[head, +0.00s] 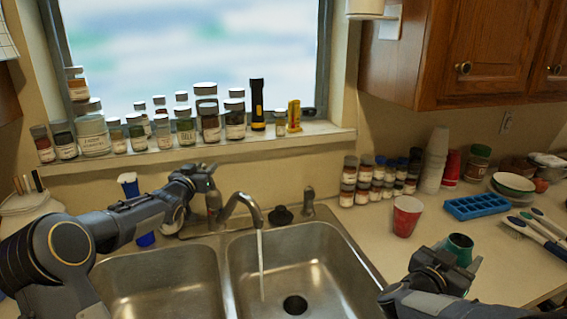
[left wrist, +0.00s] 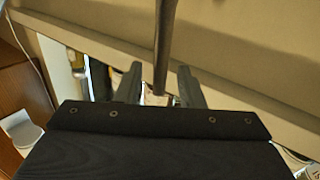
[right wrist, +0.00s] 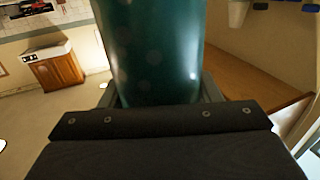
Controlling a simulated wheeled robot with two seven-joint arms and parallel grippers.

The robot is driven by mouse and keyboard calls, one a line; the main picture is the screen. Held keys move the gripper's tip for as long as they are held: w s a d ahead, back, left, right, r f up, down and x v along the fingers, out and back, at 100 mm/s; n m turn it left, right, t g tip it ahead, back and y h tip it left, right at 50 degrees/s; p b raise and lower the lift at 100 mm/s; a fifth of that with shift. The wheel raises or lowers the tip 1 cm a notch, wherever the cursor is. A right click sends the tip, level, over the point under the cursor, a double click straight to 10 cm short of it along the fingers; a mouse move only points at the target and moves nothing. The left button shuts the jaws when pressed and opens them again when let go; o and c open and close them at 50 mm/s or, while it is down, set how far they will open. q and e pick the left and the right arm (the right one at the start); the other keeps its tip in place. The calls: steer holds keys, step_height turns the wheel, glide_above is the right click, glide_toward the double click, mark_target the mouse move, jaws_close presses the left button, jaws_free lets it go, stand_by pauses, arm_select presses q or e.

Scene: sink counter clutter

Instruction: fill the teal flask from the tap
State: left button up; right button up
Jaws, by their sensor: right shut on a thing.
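The tap (head: 240,203) stands behind the sink, and a thin stream of water (head: 261,265) runs from its spout into the right basin. My left gripper (head: 209,182) is at the tap's lever; in the left wrist view its fingers (left wrist: 158,84) are apart, with the dark lever (left wrist: 165,45) between them. The teal flask (head: 460,246) is in my right gripper (head: 446,262), over the counter right of the sink and away from the water. The right wrist view shows the flask (right wrist: 158,50) filling the space between the fingers. Its inside cannot be made out.
The right basin (head: 325,262) is empty apart from the water and drain. A red cup (head: 406,217), a blue ice tray (head: 477,206) and brushes (head: 535,232) are on the right counter. Small jars (head: 365,180) stand by the wall, and more jars line the windowsill.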

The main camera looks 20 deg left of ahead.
arm_select(q)
steer(key=shift+w, duration=0.1)
jaws_close()
stand_by(0.3)
